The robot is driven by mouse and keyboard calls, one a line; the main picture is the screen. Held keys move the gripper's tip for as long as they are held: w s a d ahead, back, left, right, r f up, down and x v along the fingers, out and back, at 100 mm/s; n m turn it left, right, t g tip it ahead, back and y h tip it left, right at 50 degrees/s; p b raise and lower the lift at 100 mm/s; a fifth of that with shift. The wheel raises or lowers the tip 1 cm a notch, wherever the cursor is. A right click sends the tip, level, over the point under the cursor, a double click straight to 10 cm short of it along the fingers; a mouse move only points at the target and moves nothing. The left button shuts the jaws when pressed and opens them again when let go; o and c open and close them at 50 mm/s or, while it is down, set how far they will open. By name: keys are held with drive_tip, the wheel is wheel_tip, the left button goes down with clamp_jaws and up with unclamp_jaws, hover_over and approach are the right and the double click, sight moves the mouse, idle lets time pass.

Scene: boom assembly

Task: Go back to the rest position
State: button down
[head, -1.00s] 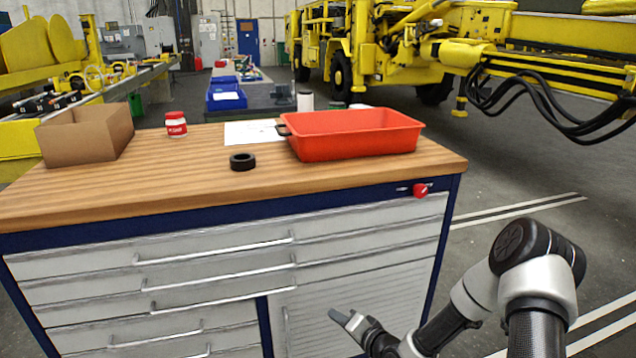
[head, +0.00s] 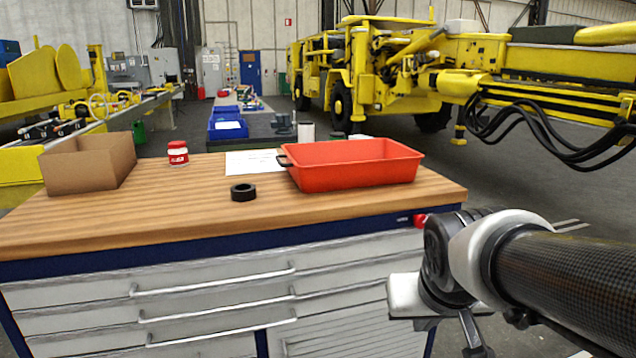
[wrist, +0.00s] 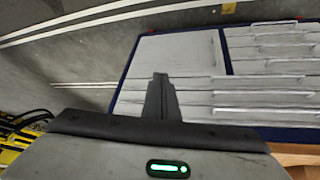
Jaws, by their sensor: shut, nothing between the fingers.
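My gripper (wrist: 161,98) shows in the wrist view as dark fingers close together, with nothing between them. Behind them, the grey cabinet front (wrist: 171,62) with its drawers appears turned upside down. In the head view my arm comes in from the lower right and overlaps the right end of the workbench's front. The fingers cannot be made out clearly there.
On the wooden workbench top (head: 130,220) stand a cardboard box (head: 88,168), a red-and-white jar (head: 178,153), a black ring (head: 243,192), a white paper (head: 252,162) and a red tray (head: 355,165). A yellow machine (head: 400,70) stands behind. Floor at right is clear.

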drive_tip(key=s+a+r+y, duration=0.1)
drive_tip(key=s+a+r, duration=0.1)
drive_tip(key=s, duration=0.7)
wheel_tip(320, 180, up, 25)
drive_tip(key=p, duration=2.4)
drive_tip(key=shift+s+a+f+n+g, duration=0.2)
drive_tip(key=shift+n+g, duration=0.1)
